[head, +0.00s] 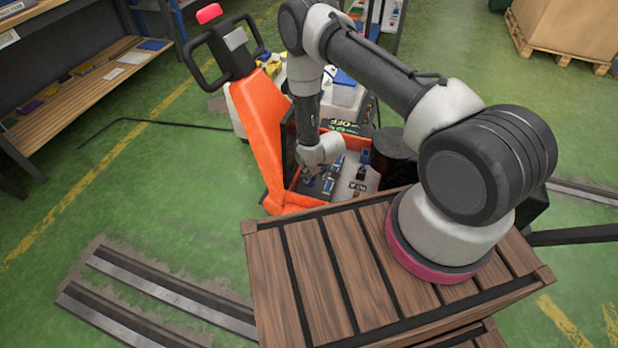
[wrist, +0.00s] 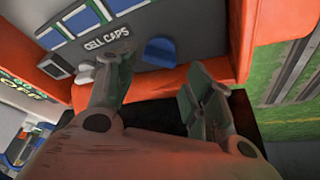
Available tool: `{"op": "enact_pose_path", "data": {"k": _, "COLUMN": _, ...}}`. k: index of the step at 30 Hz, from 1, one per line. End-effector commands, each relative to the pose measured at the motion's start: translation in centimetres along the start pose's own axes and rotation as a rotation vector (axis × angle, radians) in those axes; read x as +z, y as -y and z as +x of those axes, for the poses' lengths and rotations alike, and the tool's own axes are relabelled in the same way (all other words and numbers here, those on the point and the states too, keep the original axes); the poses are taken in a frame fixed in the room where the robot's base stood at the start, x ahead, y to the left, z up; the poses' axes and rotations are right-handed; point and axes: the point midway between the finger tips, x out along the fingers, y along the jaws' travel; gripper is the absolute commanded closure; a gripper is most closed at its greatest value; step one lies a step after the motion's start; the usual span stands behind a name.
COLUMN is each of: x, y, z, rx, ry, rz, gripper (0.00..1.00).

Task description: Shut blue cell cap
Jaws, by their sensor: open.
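A blue rounded flap (wrist: 160,51), which looks like the blue cell cap, sits on a grey panel (wrist: 135,30) right of the words "CELL CAPS" in the wrist view. I cannot tell whether it is raised or shut. My gripper (wrist: 160,70) is open, with one finger on each side of the view and the flap showing beyond the gap. Nothing is between the fingers. In the head view my gripper (head: 314,172) reaches down into the open bay of the orange truck (head: 262,130); its fingers are small and partly hidden there.
Several blue squares (wrist: 78,21) line the panel's upper part in the wrist view. Orange walls border the bay. A black tiller handle (head: 228,55) rises at the truck's left. A wooden slatted platform (head: 320,270) stands in front.

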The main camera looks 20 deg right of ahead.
Motion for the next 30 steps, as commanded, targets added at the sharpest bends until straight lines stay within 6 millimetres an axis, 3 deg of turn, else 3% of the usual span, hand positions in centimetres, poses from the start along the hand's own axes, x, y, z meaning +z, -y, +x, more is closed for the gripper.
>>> {"op": "enact_pose_path", "data": {"k": 3, "x": 0.1, "y": 0.0, "z": 2.1, "rx": 0.0, "ry": 0.0, "rz": 0.001, "gripper": 0.48}}
{"op": "enact_pose_path", "data": {"k": 9, "x": 0.0, "y": 0.0, "z": 4.3, "rx": 0.0, "ry": -0.001, "rz": 0.003, "gripper": 0.48}}
{"op": "enact_pose_path", "data": {"k": 18, "x": 0.0, "y": 0.0, "z": 4.7, "rx": 0.0, "ry": 0.001, "rz": 0.003, "gripper": 0.48}}
{"op": "enact_pose_path", "data": {"k": 20, "x": 0.0, "y": 0.0, "z": 4.7, "rx": 0.0, "ry": 0.0, "rz": 0.003, "gripper": 0.55}}
{"op": "enact_pose_path", "data": {"k": 24, "x": 0.0, "y": 0.0, "z": 4.7, "rx": 0.0, "ry": 0.0, "rz": 0.004, "gripper": 0.81}}
{"op": "enact_pose_path", "data": {"k": 30, "x": 0.0, "y": 0.0, "z": 4.7, "rx": -0.002, "ry": 0.0, "rz": -0.001, "gripper": 0.81}}
